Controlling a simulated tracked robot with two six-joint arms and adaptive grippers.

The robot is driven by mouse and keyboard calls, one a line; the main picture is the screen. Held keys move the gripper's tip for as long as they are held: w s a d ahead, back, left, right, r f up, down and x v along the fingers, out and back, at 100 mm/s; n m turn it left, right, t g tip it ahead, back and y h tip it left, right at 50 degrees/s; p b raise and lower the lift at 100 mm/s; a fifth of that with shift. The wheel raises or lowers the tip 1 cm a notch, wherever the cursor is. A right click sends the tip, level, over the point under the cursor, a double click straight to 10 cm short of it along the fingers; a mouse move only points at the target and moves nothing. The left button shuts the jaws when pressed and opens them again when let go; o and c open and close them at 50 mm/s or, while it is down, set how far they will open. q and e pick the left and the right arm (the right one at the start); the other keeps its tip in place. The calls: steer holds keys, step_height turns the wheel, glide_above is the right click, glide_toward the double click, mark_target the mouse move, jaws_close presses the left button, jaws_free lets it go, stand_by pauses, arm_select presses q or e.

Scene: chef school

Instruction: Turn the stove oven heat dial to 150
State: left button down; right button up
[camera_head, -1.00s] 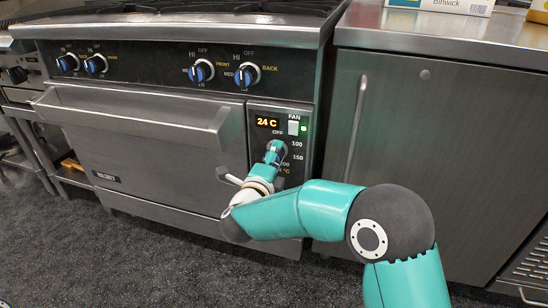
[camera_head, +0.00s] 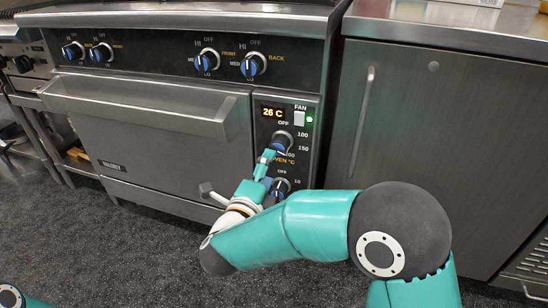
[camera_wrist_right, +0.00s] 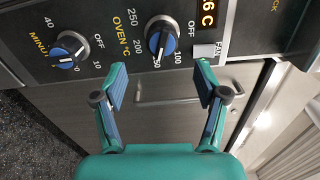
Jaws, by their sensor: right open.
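The oven heat dial (camera_head: 281,141) is a round black knob with a blue face, on the panel right of the oven door. It shows larger in the right wrist view (camera_wrist_right: 162,36), where its white pointer line points at about the 150 mark. My right gripper (camera_head: 267,157) is just below and left of the dial. In the right wrist view my right gripper (camera_wrist_right: 162,64) is open and empty, its two fingertips apart, with the dial beyond them and not between them. The left gripper is not in view.
A lit display (camera_head: 272,112) reads 26 C above the dial, beside a fan switch (camera_head: 299,116). A minute timer dial (camera_head: 280,187) sits below. The oven door handle (camera_head: 150,108) juts out to the left. Burner knobs (camera_head: 207,62) line the upper panel. A steel cabinet (camera_head: 430,130) stands right.

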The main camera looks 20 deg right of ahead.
steer(key=shift+v, duration=1.5)
steer(key=shift+d, duration=0.15)
steer(key=d+f+g+h+p, duration=0.25)
steer(key=d+f, duration=0.35)
steer(key=d, duration=0.5)
steer(key=d+f+n+g+y+p, duration=0.2)
steer(key=d+f+n+y+p, duration=0.15)
steer(key=f, duration=0.75)
steer(key=s+a+f+n+g+y, duration=0.2)
steer(key=s+f+n+y, duration=0.4)
steer(key=f, duration=0.5)
steer(key=s+a+f+n+g+y+p, duration=0.1)
steer(key=s+a+f+n+g+y, duration=0.25)
steer(key=s+a+n, duration=0.5)
steer(key=s+a+f+n+g+y, duration=0.35)
steer(key=s+n+g, duration=0.2)
steer(key=s, duration=0.55)
step_height(320, 180, up, 39)
steer(key=t+p, duration=0.1)
steer(key=p, duration=3.7)
steer(key=shift+a+f, duration=0.15)
steer(key=shift+f, duration=0.05)
